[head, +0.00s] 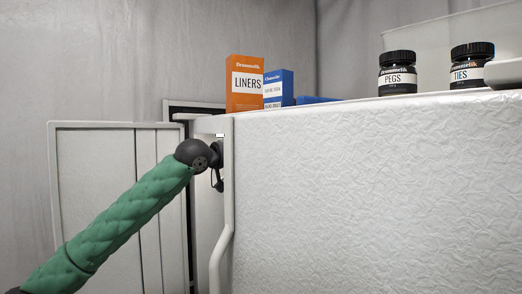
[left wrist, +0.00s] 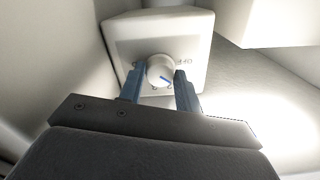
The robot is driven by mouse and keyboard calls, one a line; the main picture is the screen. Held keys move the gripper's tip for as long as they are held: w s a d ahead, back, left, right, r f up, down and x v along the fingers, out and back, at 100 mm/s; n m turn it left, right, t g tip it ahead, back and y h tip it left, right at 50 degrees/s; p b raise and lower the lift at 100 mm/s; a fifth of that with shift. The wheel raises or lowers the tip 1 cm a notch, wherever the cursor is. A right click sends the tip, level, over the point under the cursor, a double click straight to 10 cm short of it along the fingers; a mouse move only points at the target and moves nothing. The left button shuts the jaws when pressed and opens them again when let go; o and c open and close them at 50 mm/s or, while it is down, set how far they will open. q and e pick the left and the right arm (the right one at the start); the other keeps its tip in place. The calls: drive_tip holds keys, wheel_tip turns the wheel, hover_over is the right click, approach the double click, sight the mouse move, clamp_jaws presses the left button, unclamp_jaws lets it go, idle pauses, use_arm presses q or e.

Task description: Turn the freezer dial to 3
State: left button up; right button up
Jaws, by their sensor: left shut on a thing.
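The freezer dial (left wrist: 159,69) is a round pale knob with a blue pointer line, on a white control box (left wrist: 122,36) in the left wrist view. The pointer slants toward the lower right. An OFF mark is printed to the right of the dial, and smaller marks below it are too small to read. My left gripper (left wrist: 159,88) has its blue fingers on either side of the dial, shut on it. In the head view the dial is hidden; my left gripper (head: 217,180) shows partly beside the freezer (head: 370,195). My right gripper is not in view.
On the freezer top stand an orange LINERS box (head: 244,85), a blue box (head: 278,88), a PEGS jar (head: 398,72) and a TIES jar (head: 471,66). A pale vertical rail (head: 228,180) runs close to my gripper. Grey panels (head: 105,165) stand at left.

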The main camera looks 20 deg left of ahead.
use_arm(q)
drive_tip(key=m+p, duration=0.2)
drive_tip(key=m, duration=0.1)
drive_tip(key=o, duration=0.5)
drive_tip(key=shift+w, duration=0.1)
drive_tip(key=shift+a, duration=0.1)
idle(0.3)
drive_tip(key=v, duration=0.5)
idle(0.5)
